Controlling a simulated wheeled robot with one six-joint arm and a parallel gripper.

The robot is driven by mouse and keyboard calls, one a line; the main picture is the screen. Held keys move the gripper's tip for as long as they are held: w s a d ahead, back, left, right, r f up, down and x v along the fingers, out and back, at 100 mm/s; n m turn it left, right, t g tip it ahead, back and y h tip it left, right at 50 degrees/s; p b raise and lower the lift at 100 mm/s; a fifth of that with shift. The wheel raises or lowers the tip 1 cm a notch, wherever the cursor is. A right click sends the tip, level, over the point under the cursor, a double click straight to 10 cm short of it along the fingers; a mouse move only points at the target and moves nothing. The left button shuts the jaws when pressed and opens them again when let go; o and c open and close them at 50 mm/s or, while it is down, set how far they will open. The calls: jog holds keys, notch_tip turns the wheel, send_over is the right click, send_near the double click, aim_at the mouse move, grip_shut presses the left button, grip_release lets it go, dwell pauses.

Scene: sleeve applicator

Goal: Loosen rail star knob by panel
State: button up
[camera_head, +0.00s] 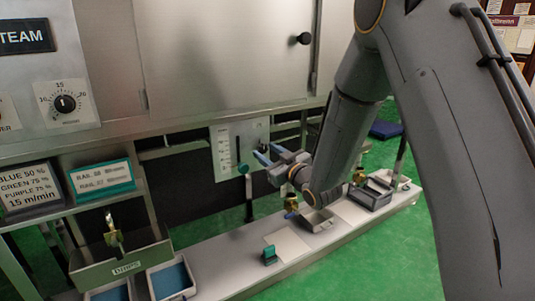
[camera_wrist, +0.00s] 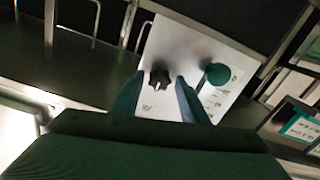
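The pale panel (camera_head: 228,150) stands under the steel cabinet in the head view, with a printed scale on its left side. The panel also shows in the wrist view (camera_wrist: 180,42), turned at an angle. A black star knob (camera_wrist: 159,79) sits on it, beside a round teal knob (camera_wrist: 217,74). In the head view the teal knob (camera_head: 244,168) is low on the panel. My gripper (camera_head: 267,156) is in front of the panel's right side. In the wrist view its two fingers are apart, and the star knob appears between their tips; contact cannot be told.
A steel ledge (camera_head: 230,262) below the panel carries a small teal block (camera_head: 269,255), trays and a dark box (camera_head: 370,196). The cabinet (camera_head: 215,60) overhangs the panel. A control dial (camera_head: 65,103) and setting signs (camera_head: 33,190) are at the left.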

jog(key=c, duration=0.7)
jog(key=shift+c, duration=0.2)
